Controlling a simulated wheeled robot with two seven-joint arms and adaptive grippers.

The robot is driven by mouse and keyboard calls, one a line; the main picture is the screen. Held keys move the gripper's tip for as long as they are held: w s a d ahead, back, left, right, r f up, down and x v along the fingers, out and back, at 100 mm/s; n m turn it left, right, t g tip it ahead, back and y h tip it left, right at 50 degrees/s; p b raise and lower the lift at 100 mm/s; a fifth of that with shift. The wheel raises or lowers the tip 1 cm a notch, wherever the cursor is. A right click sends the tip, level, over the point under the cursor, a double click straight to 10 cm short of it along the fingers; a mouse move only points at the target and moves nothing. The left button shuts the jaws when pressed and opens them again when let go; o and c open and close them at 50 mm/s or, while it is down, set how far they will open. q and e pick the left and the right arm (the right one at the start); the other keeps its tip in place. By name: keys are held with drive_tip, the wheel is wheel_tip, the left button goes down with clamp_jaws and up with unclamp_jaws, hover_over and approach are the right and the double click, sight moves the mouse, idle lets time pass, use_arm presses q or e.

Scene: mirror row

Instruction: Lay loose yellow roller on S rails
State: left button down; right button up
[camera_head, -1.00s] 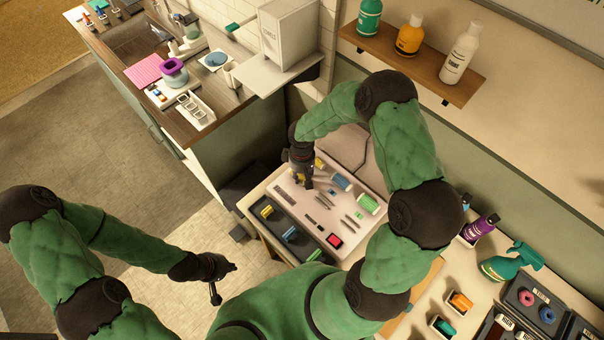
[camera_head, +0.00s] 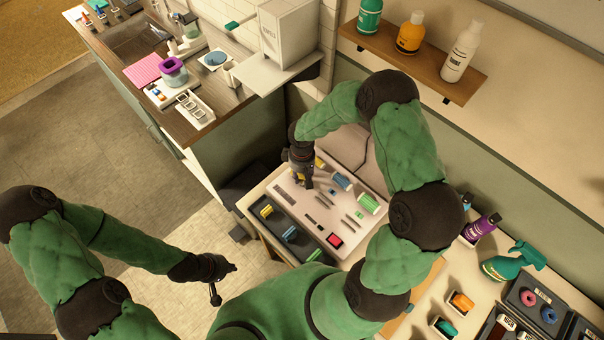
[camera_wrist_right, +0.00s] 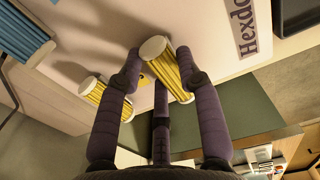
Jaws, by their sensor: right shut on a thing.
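A yellow roller with pale end caps (camera_wrist_right: 170,72) is held between the fingertips of my right gripper (camera_wrist_right: 158,68). It is tilted in the wrist view, over or beside the pale board. In the head view my right gripper (camera_head: 301,183) is above the upper left part of the pale board (camera_head: 300,216), hiding what is under it. Another yellow roller (camera_wrist_right: 93,91) lies to the left in the wrist view. Short dark rails (camera_head: 323,202) show on the board; I cannot read which are S. My left gripper (camera_head: 223,281) is open and empty over the floor.
A dark tray (camera_head: 277,228) at the board's left holds yellow, blue and green rollers. A blue roller (camera_head: 342,182) and a green one (camera_head: 368,204) stand on the board, with a red square (camera_head: 334,240) near its front.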

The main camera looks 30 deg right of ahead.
idle(0.4)
drive_tip(key=o, duration=1)
drive_tip(key=o, duration=0.3)
drive_tip(key=shift+o, duration=0.2)
drive_tip(key=shift+r+p, duration=2.05)
drive_tip(key=shift+r, duration=1.45)
